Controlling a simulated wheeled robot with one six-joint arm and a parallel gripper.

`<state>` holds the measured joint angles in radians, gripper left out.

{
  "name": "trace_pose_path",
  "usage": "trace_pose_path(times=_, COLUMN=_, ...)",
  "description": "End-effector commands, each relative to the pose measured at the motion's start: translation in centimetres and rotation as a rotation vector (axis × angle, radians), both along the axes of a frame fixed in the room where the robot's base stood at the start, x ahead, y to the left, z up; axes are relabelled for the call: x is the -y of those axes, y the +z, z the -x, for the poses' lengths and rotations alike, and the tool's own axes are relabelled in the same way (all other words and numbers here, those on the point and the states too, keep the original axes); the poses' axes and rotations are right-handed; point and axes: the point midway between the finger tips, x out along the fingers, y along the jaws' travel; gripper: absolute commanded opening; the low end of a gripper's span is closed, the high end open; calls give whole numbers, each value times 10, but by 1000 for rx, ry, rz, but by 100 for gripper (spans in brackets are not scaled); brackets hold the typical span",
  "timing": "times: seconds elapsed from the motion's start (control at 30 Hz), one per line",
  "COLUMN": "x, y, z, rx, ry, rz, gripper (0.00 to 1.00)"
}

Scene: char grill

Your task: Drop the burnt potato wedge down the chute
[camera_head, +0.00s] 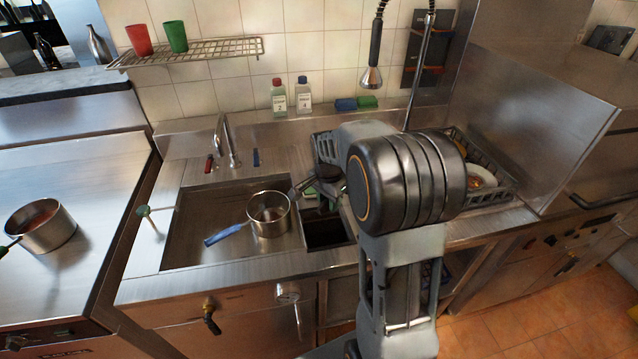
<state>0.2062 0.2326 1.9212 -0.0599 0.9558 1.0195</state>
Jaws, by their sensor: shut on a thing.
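My arm crosses the middle of the view, and my gripper (304,188) shows small and partly hidden beyond it, low over the right side of the sink. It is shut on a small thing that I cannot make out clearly. I cannot pick out the burnt potato wedge for certain. The chute (325,234) looks to be the dark rectangular opening in the steel counter, just right of the sink basin. My gripper is above and a little left of this opening in the picture. My arm hides part of the area around the opening's right side.
A steel pot (270,214) with a blue handle stands in the sink basin (190,245), close to my gripper. A tap (222,142) rises behind it. Another pot (42,228) stands far left.

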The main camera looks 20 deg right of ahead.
Motion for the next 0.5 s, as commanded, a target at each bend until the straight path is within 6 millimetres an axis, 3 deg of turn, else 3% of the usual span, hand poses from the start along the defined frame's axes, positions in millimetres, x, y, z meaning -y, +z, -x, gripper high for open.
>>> trace_pose_path(times=0.27, x=-1, y=-8, z=0, rx=0, ry=1, rz=0, gripper=12)
trace_pose_path(times=0.5, x=0, y=-27, z=0, rx=-1, ry=0, rz=0, gripper=12)
